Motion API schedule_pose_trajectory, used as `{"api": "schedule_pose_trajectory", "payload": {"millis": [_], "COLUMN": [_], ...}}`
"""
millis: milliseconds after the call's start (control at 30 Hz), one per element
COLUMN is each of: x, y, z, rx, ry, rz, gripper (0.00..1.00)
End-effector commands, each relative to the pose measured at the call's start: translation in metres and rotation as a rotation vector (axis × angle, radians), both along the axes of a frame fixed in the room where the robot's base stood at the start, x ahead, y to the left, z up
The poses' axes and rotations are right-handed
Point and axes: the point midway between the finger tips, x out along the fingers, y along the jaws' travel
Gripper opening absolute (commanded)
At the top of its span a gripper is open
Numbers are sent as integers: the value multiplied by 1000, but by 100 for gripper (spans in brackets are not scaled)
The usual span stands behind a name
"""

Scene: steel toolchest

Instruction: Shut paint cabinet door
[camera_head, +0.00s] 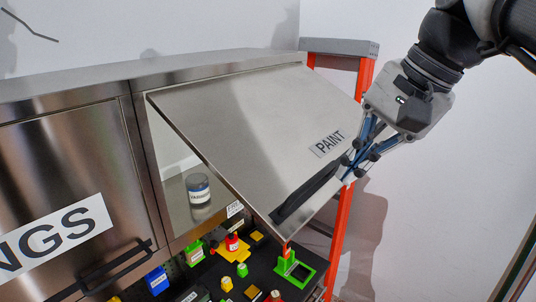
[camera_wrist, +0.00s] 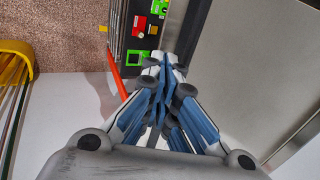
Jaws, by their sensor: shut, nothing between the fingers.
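The paint cabinet door (camera_head: 240,125) is a steel panel labelled PAINT, hinged along its top edge. It stands open, tilted outward, with its lower edge swung away from the cabinet. A dark bar handle (camera_head: 303,194) runs along its lower edge. My gripper (camera_head: 347,173) is shut and empty at the door's right edge, near the lower right corner. I cannot tell if it touches the door. In the wrist view the blue fingers (camera_wrist: 166,64) are closed together, with a grey metal panel, likely the door (camera_wrist: 245,75), to their right. A labelled can (camera_head: 198,184) shows inside the open cabinet.
A closed cabinet door (camera_head: 60,180) with a label ending in NGS is at the left. Below, a dark work surface (camera_head: 262,270) holds several coloured items. An orange ladder (camera_head: 341,240) stands right of the cabinet, close behind my gripper. Bare wall lies further right.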

Motion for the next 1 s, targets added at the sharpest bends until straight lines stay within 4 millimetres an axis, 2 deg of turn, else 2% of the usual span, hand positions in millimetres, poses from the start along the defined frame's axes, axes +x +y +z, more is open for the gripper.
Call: {"api": "schedule_pose_trajectory", "payload": {"millis": [100,300,1000], "x": [7,15,20], "y": [8,16,19], "z": [-23,-46,-63], "rx": [1,1,12], "ry": [2,1,-13], "rz": [2,0,-1], "gripper": [0,0,0]}}
